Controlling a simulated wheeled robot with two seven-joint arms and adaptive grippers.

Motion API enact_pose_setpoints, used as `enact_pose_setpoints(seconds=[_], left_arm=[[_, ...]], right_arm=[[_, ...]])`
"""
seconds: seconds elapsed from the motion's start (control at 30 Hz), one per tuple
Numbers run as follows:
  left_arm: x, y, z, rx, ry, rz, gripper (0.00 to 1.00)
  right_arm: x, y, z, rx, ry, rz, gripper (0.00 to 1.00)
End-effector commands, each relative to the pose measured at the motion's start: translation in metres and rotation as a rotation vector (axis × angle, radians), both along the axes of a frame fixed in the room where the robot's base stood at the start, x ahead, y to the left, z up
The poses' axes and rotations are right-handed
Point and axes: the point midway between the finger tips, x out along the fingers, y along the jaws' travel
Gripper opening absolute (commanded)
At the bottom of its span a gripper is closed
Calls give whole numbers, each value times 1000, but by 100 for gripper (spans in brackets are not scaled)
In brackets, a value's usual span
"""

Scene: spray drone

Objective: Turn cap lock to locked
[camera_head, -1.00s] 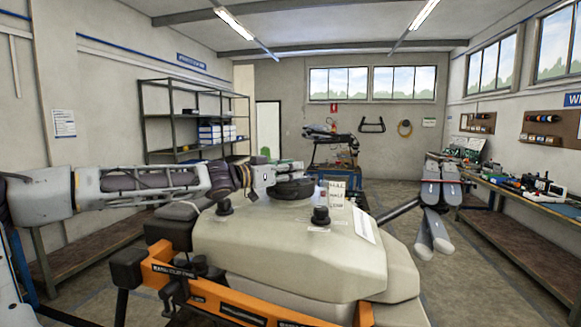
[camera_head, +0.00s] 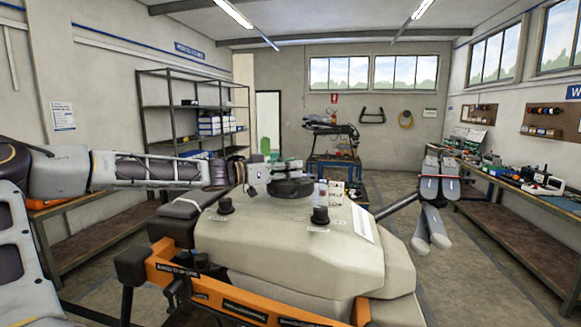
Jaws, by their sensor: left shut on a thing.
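The spray drone's large beige tank (camera_head: 290,240) fills the middle of the head view. A round black cap (camera_head: 291,188) sits on its top, towards the back. My left arm reaches in from the left, and my left gripper (camera_head: 282,170) is at the cap's upper left edge. It is shut on the cap's lock part, which is mostly hidden by the fingers. The lock's exact angle is too small to tell. My right gripper is not in view.
An orange frame bar (camera_head: 225,293) crosses the drone's front. Folded grey drone arms (camera_head: 432,205) stick out at right. A workbench (camera_head: 520,185) runs along the right wall, with open floor before it.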

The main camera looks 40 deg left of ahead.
Motion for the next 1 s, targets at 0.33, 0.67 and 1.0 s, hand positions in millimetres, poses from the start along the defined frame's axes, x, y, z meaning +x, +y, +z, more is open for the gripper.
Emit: enact_pose_setpoints(seconds=[0.33, 0.67, 1.0], left_arm=[[1, 1, -1, 0, 2, -111, 9], [0, 1, -1, -1, 1, -229, 10], [0, 1, -1, 0, 0, -326, 10]], right_arm=[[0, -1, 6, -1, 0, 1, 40], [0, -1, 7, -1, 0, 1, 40], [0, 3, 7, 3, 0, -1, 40]])
